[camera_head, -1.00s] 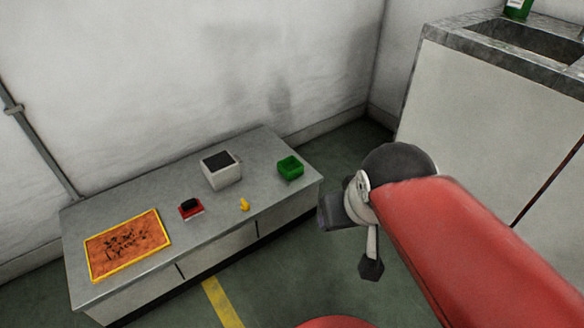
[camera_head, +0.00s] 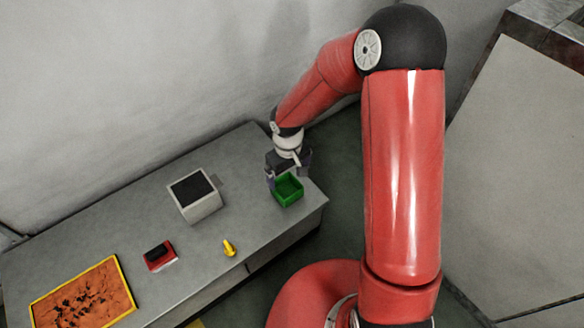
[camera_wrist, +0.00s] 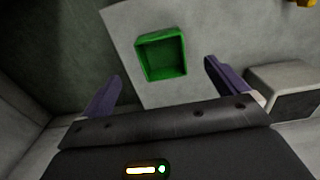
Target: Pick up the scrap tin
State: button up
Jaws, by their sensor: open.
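The scrap tin appears to be the small green open-topped square box (camera_head: 288,191) near the right end of the grey bench. It looks empty in the wrist view (camera_wrist: 161,54). My gripper (camera_head: 287,178) is just above and behind the green box in the head view. In the wrist view its two purple-grey fingers (camera_wrist: 160,84) are spread apart, and the box lies ahead of and between them. I see no contact between the fingers and the box. Nothing is held.
The grey bench (camera_head: 130,215) runs along the wall. A white box with a dark top (camera_head: 194,196) stands left of the green box.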

aim_at(287, 192)
jog(key=f, duration=0.6)
jog(key=w+f+b, duration=0.1)
jog(key=f, duration=0.2)
jog(key=shift+w+a+f, duration=0.1)
jog(key=shift+a+f, duration=0.05)
jog(key=shift+a, duration=0.25)
jog(key=c, duration=1.1)
